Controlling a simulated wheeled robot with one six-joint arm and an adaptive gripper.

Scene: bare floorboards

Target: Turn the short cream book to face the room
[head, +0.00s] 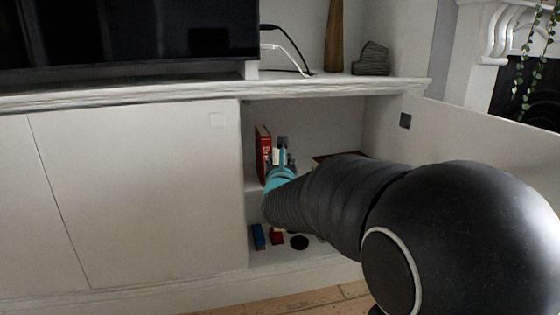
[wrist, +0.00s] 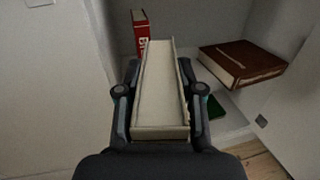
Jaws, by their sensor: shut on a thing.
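The short cream book (wrist: 160,88) stands in the middle of the wrist view, between the two fingers of my gripper (wrist: 160,100). My gripper is shut on it, with one finger along each side. In the head view my gripper (head: 280,160) reaches into the open cabinet, and only a small pale bit of the book shows there. The cream book's lower part is hidden, so I cannot tell whether it touches the shelf.
A red book (head: 263,155) stands upright at the left of the upper shelf (head: 310,140). A brown book (wrist: 242,61) lies flat to the right. Blue (head: 258,236) and red (head: 277,236) items sit on the lower shelf. The open door (head: 480,145) stands at the right.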

